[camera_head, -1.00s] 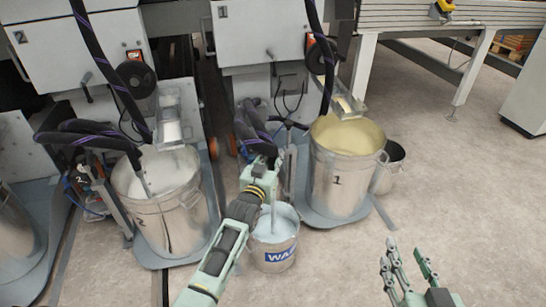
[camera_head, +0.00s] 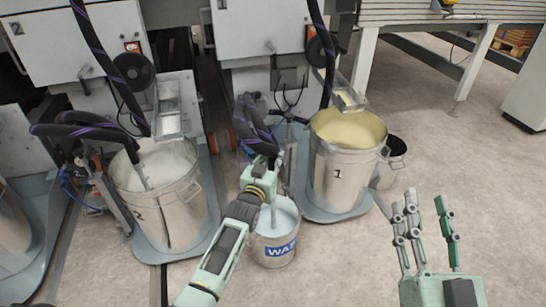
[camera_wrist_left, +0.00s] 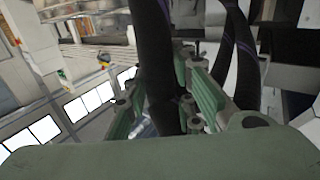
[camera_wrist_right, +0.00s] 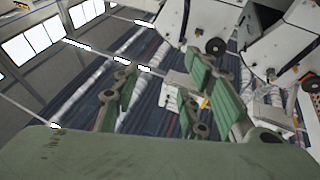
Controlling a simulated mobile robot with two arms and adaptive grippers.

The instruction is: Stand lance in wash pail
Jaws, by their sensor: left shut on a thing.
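The wash pail (camera_head: 275,251), a small metal bucket with a blue label and pale liquid, stands on the floor left of drum 1. My left gripper (camera_head: 262,172) is over the pail and shut on the lance (camera_head: 273,214). The lance's thin tube runs down from the gripper into the pail's opening; its lower end is hidden. The lance's dark hose (camera_wrist_left: 160,60) passes between the fingers in the left wrist view. My right gripper (camera_head: 428,228) is open and empty above bare floor at the right; its spread fingers (camera_wrist_right: 165,100) show in the right wrist view.
Drum 1 (camera_head: 338,180) with yellow contents stands right of the pail. Drum 2 (camera_head: 165,215) with white contents and another lance (camera_head: 140,175) stands left. Grey machines fill the back. The floor at right is clear.

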